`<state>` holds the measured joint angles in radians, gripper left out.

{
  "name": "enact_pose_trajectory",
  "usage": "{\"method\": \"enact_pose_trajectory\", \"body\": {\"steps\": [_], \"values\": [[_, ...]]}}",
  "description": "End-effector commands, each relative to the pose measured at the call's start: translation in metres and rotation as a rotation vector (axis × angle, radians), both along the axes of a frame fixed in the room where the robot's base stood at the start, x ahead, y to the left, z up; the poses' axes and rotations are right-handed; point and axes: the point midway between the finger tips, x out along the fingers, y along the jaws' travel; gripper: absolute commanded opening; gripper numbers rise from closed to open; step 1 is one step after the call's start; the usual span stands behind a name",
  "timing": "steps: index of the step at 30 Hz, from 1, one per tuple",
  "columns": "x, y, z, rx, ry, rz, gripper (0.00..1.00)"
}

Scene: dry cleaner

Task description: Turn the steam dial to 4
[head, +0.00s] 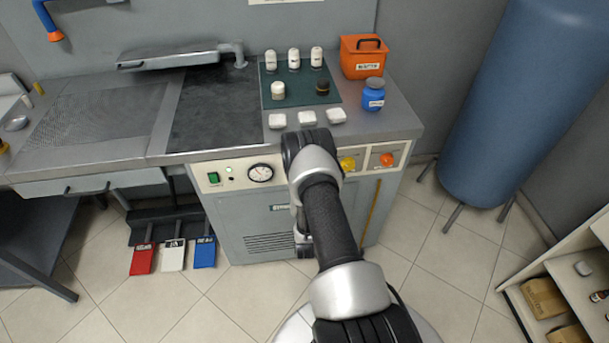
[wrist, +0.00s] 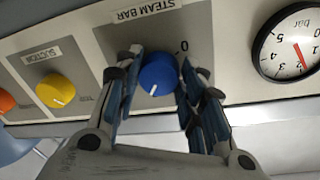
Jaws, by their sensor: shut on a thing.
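The steam dial (wrist: 158,74) is a round blue knob under the upside-down label STEAM BAR in the wrist view. Its white pointer mark sits low on its face, pointing down and slightly left. A 0 shows on the panel at its upper right; other scale numbers are hidden by my fingers. My gripper (wrist: 160,66) is shut on the dial, one blue-padded finger on each side. In the head view my arm covers the dial and the fingertips.
The yellow suction knob (wrist: 57,90) and an orange knob (head: 386,160) are beside the dial. A round bar gauge (wrist: 290,45) with a red needle is on its other side. A green switch (head: 213,177) is farther left on the panel. Bottles stand on the tabletop above.

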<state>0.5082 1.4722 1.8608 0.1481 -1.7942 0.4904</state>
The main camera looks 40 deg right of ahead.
Motion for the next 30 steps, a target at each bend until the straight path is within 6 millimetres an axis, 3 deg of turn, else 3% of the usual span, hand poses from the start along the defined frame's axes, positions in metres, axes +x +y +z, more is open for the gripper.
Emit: {"method": "enact_pose_trajectory", "body": {"steps": [15,30], "values": [[0.0007,0.0012,0.0022,0.388,-0.236,0.001,0.13],[0.0006,0.0010,0.0033,0.563,-0.345,0.000,0.13]]}}
